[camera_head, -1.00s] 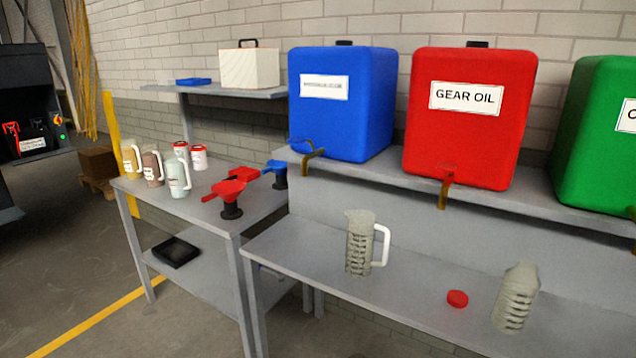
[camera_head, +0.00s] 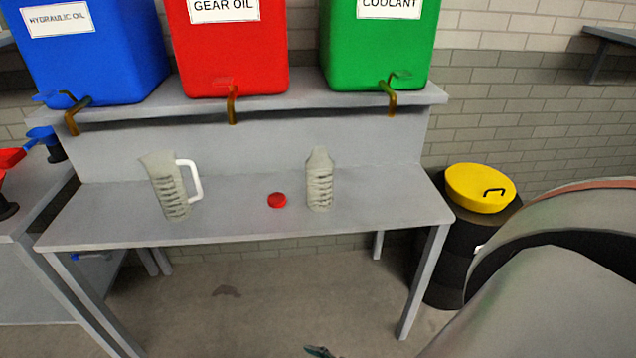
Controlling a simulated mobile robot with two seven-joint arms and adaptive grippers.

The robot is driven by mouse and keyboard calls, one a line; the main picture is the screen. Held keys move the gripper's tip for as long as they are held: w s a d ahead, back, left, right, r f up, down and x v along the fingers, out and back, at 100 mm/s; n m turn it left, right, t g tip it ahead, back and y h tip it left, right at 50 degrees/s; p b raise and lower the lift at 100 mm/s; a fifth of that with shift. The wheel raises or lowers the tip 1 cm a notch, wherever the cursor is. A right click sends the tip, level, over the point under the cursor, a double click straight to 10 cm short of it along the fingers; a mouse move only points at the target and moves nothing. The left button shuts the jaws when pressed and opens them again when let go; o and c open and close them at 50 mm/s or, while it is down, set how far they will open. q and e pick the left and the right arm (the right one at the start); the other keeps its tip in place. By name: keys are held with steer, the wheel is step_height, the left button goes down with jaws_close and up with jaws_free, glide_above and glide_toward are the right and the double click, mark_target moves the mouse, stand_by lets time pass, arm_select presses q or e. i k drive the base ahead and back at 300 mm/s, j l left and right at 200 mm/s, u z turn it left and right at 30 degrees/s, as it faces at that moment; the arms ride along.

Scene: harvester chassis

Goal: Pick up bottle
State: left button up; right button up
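A grey ribbed bottle (camera_head: 320,182) with a narrowed top stands upright on the right half of the grey table (camera_head: 370,212). A small round red cap (camera_head: 277,200) lies on the table just left of it. A grey measuring jug (camera_head: 166,186) with a white handle stands further left. Neither gripper can be made out. A large grey arm link of mine fills the lower right corner. A small dark piece at the bottom edge is too cut off to identify.
Blue (camera_head: 92,50), red (camera_head: 232,55) and green (camera_head: 378,50) tanks with brass taps stand on the shelf above the table. A black barrel (camera_head: 440,262) with a yellow lid (camera_head: 480,188) stands right of the table. Floor in front is clear.

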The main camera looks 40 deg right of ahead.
mark_target(319, 168)
steer(key=l+z, duration=0.25)
steer(key=l, duration=0.7)
steer(key=i+l+z, duration=0.1)
steer(key=l+z, duration=0.2)
steer(key=l, duration=0.65)
